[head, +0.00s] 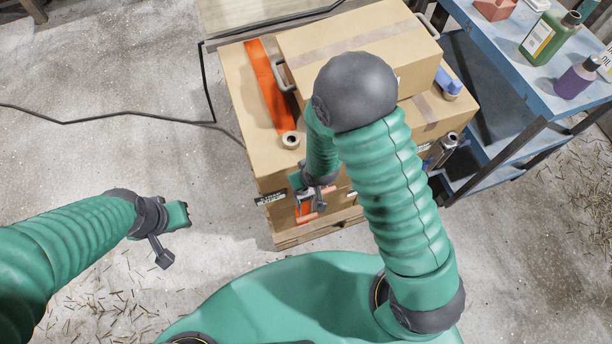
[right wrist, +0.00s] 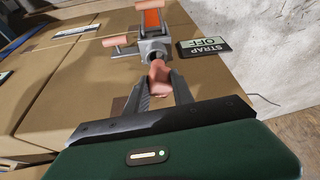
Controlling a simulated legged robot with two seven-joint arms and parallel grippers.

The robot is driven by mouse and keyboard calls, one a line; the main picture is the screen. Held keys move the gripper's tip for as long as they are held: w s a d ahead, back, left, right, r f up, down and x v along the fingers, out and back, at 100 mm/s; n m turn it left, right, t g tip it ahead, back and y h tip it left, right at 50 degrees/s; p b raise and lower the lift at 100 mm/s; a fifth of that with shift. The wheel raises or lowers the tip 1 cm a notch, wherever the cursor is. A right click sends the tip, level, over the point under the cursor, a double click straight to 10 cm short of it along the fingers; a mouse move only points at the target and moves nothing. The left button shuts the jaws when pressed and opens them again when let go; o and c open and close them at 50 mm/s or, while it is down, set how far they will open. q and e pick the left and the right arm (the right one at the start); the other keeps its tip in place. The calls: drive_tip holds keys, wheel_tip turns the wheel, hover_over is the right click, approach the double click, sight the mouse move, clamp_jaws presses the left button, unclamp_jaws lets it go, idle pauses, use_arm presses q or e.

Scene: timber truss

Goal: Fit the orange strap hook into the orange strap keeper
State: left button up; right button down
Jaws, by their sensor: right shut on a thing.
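The orange strap (head: 268,85) runs over the carton top and shows again low on its front face. In the right wrist view the strap (right wrist: 152,18) ends at a grey metal fitting (right wrist: 152,47) with salmon side bars. My right gripper (right wrist: 163,92) is shut on a salmon-pink piece (right wrist: 159,76) right below the fitting's opening. I cannot tell whether this piece is inside the fitting, or which part is hook and which keeper. In the head view my right gripper (head: 314,203) is at the carton front, partly hidden by my arm. My left gripper (head: 180,215) hangs away from the cartons.
A "STRAP OFF" label (right wrist: 205,45) lies right of the fitting. A smaller carton (head: 340,45) and a tape roll (head: 290,140) sit on the stack. A blue cart (head: 500,60) with bottles stands at right.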

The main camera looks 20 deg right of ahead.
drive_tip(key=shift+a+r, duration=0.1)
drive_tip(key=shift+a, duration=0.25)
drive_tip(key=shift+d, duration=0.75)
drive_tip(key=shift+a, duration=0.4)
use_arm(q)
drive_tip(key=shift+a+r, duration=0.2)
drive_tip(key=shift+a, duration=0.1)
drive_tip(key=shift+d, duration=0.3)
use_arm(e)
drive_tip(key=shift+d, duration=0.2)
use_arm(q)
drive_tip(key=shift+f, duration=0.15)
use_arm(e)
drive_tip(key=shift+f, duration=0.25)
